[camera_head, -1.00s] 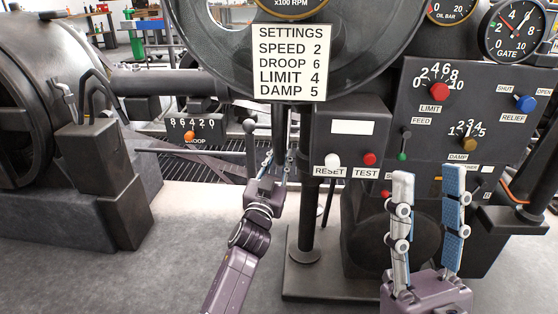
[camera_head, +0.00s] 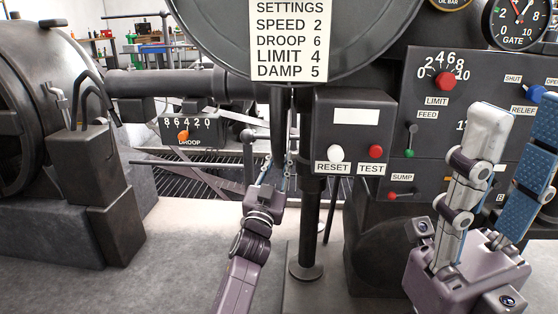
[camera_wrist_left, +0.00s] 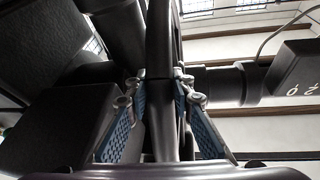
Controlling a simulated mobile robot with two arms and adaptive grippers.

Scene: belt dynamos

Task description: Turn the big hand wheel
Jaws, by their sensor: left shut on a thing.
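My left gripper (camera_head: 279,172) is shut on a dark upright bar (camera_head: 278,122) below the settings plate. The bar looks like the rim of the big hand wheel seen edge-on; the rest of the wheel cannot be made out. In the left wrist view the dark rim (camera_wrist_left: 161,50) runs upright between the two blue-padded fingers of the left gripper (camera_wrist_left: 162,90). My right gripper (camera_head: 518,135) is open and empty, in front of the control panel at the right.
A ball-topped lever (camera_head: 248,136) stands close left of the left gripper. The droop scale (camera_head: 190,130) is further left. A reset/test box (camera_head: 350,135) and the panel (camera_head: 430,100) with knobs and small levers are to the right. The settings plate (camera_head: 290,40) hangs above.

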